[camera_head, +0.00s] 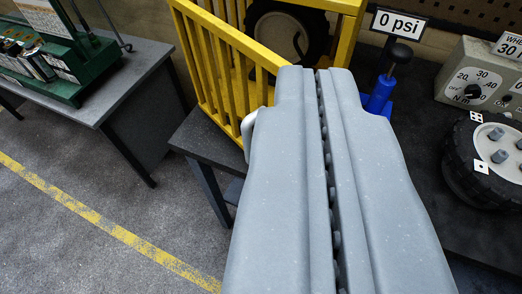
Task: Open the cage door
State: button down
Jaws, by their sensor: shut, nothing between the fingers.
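The yellow cage (347,6) stands on a dark table at the top middle, with a black tyre (285,40) inside. Its barred yellow door panel (215,60) slants from the upper left down toward my gripper. I cannot tell whether the door is shut or ajar. A pale curved handle (248,127) shows at the door's lower right, partly hidden by my gripper. My gripper (317,71) is shut and empty, with its two grey fingers together. Its tips are in front of the cage and hide part of the door. I cannot tell whether it touches the handle.
A blue pump (381,95) with a black knob and a "0 psi" sign (398,24) stand right of the cage. Farther right are a grey dial box (478,78) and a wheel (470,165). A bench (125,85) with green equipment stands left. Open floor (70,245) lies lower left.

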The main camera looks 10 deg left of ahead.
jog(key=shift+f, duration=0.1)
jog(key=w+a+f+m+g+y+b, duration=0.1)
jog(key=w+f+g+y, duration=0.4)
jog(key=f, duration=0.7)
jog(key=w+f+m+g+y+b, duration=0.1)
jog(key=w+f+g+y, duration=0.15)
jog(key=w+f, duration=0.7)
jog(key=w+d+f+m+t+y, duration=0.1)
jog(key=w+d+f+m+y, duration=0.2)
jog(key=f, duration=0.4)
jog(key=d+f+m+y, duration=0.1)
jog(key=d+f+y, duration=0.2)
jog(key=f+y, duration=0.3)
jog(key=w+a+h+b, duration=0.1)
jog(key=w+a+b, duration=0.1)
jog(key=w+a, duration=0.3)
jog(key=a, duration=0.3)
jog(key=shift+f, duration=0.35)
jog(key=shift+t, duration=0.35)
